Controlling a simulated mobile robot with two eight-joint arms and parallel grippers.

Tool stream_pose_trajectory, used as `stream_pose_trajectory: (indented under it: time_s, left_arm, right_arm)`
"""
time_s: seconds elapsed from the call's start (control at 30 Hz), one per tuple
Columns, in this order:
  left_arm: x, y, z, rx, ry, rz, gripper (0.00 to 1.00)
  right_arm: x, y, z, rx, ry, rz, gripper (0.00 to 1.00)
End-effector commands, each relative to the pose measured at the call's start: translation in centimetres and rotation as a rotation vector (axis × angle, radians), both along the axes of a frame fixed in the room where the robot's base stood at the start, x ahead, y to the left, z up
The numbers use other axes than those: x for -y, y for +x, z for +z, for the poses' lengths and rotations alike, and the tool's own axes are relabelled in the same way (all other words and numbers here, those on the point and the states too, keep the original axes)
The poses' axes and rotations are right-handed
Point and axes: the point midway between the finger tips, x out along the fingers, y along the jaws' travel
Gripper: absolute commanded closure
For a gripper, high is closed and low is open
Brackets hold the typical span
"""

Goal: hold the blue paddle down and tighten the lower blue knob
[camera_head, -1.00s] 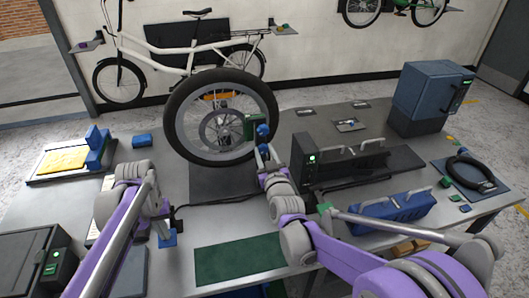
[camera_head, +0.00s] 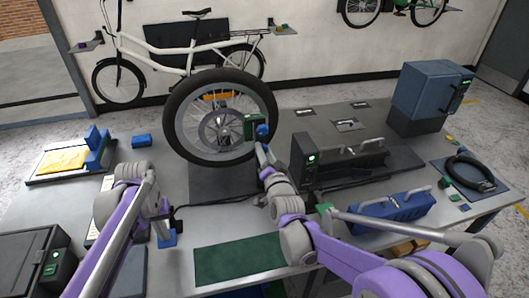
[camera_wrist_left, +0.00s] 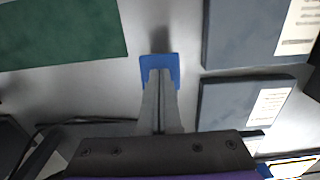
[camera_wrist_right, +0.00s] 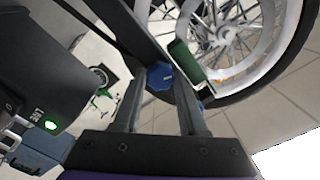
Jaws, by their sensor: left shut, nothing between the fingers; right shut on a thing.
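The blue paddle (camera_head: 167,241) sits low at the table's front left. My left gripper (camera_head: 165,229) is shut and empty with its tips on or just over the paddle; the left wrist view shows the paddle (camera_wrist_left: 146,62) partly covered by my fingertips (camera_wrist_left: 159,72). A blue knob (camera_head: 262,131) shows beside the wheel hub, next to a green block (camera_head: 250,127). My right gripper (camera_head: 262,147) reaches up to it. In the right wrist view the blue knob (camera_wrist_right: 160,76) lies between my fingertips (camera_wrist_right: 159,82), and my right gripper is shut on it. Only one knob shows clearly.
A large spoked wheel (camera_head: 175,110) stands upright behind my right gripper. A dark unit with a green light (camera_head: 304,160) stands close to its right. A green mat (camera_head: 237,260) lies in front. A blue toolbox (camera_head: 392,211) is at right.

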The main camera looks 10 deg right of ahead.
Motion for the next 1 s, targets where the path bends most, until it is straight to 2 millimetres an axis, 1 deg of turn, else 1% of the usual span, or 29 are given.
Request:
stream_pose_trajectory:
  time_s: [0.7, 1.0]
  left_arm:
    - [0.0, 0.03, -0.03, 0.001, 0.0, 0.0, 1.0]
    - [0.01, 0.04, -0.03, 0.001, 0.0, 0.0, 1.0]
  right_arm:
    - [0.06, 0.0, -0.11, 0.0, 0.68, 0.0, 1.0]
    - [0.05, 0.0, -0.15, 0.001, 0.945, 0.001, 1.0]
